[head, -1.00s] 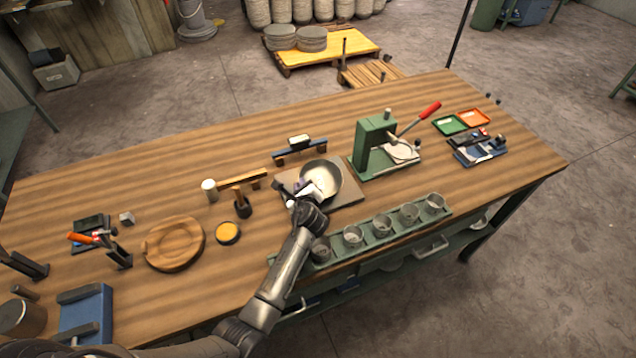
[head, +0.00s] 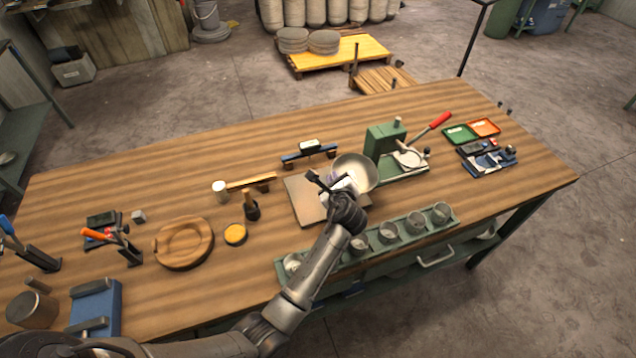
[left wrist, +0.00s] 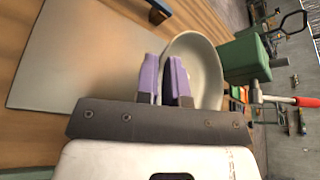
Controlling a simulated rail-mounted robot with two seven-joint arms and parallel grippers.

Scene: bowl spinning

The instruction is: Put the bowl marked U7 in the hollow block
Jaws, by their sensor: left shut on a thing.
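A pale metal bowl (head: 357,170) is by the right edge of the square board, near the green press. My left gripper (head: 333,186) is shut on its near rim. In the left wrist view the purple-padded fingers (left wrist: 165,82) pinch the wall of the bowl (left wrist: 203,62), which is tilted in that picture. I cannot read a U7 mark on it. A round wooden block with a shallow hollow (head: 184,243) lies at the left of the table, empty. My right gripper does not show.
The square board (head: 302,205) is bare beside the bowl. The green press (head: 385,140) with a red lever stands close to the right. A green rack of cups (head: 405,229) runs along the front edge. A mallet (head: 251,207) and yellow tin (head: 235,234) lie near the hollow block.

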